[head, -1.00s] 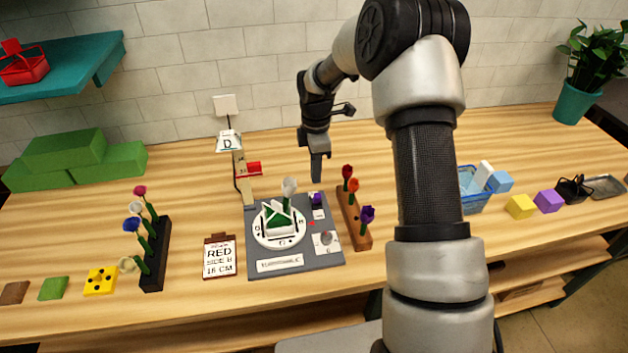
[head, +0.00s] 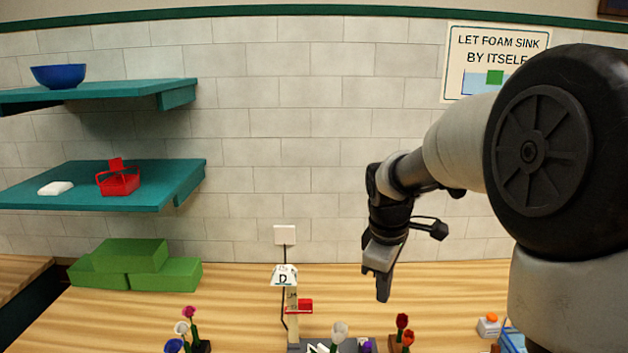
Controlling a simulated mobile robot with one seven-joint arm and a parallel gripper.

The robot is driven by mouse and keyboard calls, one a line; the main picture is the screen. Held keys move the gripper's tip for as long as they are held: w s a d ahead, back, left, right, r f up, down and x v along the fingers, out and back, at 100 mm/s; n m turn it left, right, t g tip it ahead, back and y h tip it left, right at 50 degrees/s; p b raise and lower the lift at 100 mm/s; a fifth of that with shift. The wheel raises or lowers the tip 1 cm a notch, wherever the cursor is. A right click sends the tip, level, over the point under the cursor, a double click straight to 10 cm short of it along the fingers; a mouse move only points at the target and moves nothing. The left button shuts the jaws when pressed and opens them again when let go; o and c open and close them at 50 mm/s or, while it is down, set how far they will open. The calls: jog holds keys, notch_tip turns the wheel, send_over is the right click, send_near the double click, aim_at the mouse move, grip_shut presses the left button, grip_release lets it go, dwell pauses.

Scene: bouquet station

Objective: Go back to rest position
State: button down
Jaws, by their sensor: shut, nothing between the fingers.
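My gripper (head: 383,288) hangs from my arm with its fingers pointing down, to the right of the middle in the head view. It is shut and holds nothing. It is in front of the tiled wall and the back part of the wooden table, apart from the things on it. The turntable station (head: 360,346) shows only its back edge at the bottom of the picture, with a white flower (head: 338,332) standing above it. Most of the station is out of view.
A beige post with a "D" sign (head: 284,277) and red part stands left of my gripper. Red flowers (head: 402,322) stand at the bottom, below my gripper. Green foam blocks (head: 135,267) lie at the back left. Teal shelves (head: 110,190) hold a red basket (head: 118,180) and a blue bowl (head: 58,75).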

jog(key=s+r+m+t, duration=0.1)
jog(key=s+r+m, duration=0.3)
jog(key=s, duration=0.7)
jog(key=s+r+m+t, duration=0.2)
jog(key=s+r+m, duration=0.2)
jog(key=s+m, duration=0.3)
jog(key=s, duration=0.4)
jog(key=shift+s+a+r+m+t+y, duration=0.2)
jog(key=shift+s+m+t+y, duration=0.1)
jog(key=shift+m+y, duration=0.1)
